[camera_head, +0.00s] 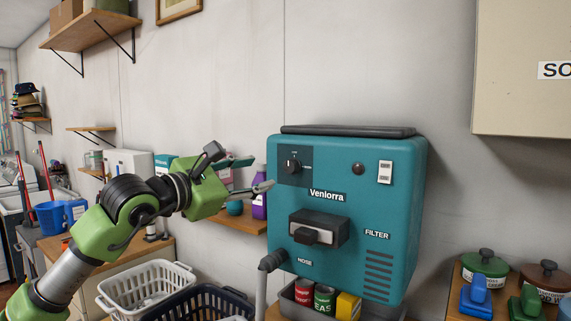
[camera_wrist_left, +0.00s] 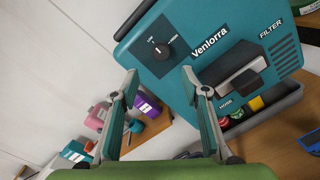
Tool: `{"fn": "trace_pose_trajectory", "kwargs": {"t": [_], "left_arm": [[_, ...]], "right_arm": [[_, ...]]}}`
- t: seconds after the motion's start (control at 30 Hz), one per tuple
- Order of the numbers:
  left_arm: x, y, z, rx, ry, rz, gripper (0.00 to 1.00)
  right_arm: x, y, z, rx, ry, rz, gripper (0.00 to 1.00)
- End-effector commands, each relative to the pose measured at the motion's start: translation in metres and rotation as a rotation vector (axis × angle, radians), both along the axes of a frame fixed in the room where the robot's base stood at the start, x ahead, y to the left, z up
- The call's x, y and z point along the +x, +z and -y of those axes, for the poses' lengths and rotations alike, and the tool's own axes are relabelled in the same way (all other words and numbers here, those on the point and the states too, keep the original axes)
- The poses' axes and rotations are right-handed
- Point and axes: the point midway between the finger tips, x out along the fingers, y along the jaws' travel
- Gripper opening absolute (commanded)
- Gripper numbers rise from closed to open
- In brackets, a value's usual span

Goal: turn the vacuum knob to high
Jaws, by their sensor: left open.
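The teal vacuum unit (camera_head: 345,185), labelled Venlorra, is fixed to the wall. Its black vacuum knob (camera_head: 291,166) sits at the upper left of its front. The knob also shows in the left wrist view (camera_wrist_left: 162,52), with small white marks around it that are hard to read; its exact setting is too small to tell. My left gripper (camera_head: 259,174) comes in from the left, just short of the knob. In the left wrist view its two fingers (camera_wrist_left: 160,73) are spread and empty, and the knob shows beyond the gap between their tips. My right gripper is not in view.
White and dark baskets (camera_head: 150,284) are below my arm.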

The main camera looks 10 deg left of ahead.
Motion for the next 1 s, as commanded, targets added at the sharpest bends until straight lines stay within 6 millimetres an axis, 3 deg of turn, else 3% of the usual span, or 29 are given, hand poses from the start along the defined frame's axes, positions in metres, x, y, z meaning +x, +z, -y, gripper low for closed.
{"fn": "trace_pose_trajectory", "kwargs": {"t": [0.3, 0.5, 0.93, 1.0], "left_arm": [[0.062, 0.005, 0.031, -0.004, -0.005, -0.002, 0.42], [0.087, 0.003, 0.043, -0.003, -0.004, -0.001, 0.42], [0.096, 0.000, 0.048, -0.003, -0.004, 0.001, 0.42], [0.096, 0.000, 0.047, -0.003, -0.004, 0.001, 0.26]], "right_arm": [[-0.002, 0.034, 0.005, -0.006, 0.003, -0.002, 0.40], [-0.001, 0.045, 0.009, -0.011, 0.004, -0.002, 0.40], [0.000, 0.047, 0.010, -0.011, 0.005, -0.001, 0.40], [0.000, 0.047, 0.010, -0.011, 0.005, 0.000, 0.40]]}}
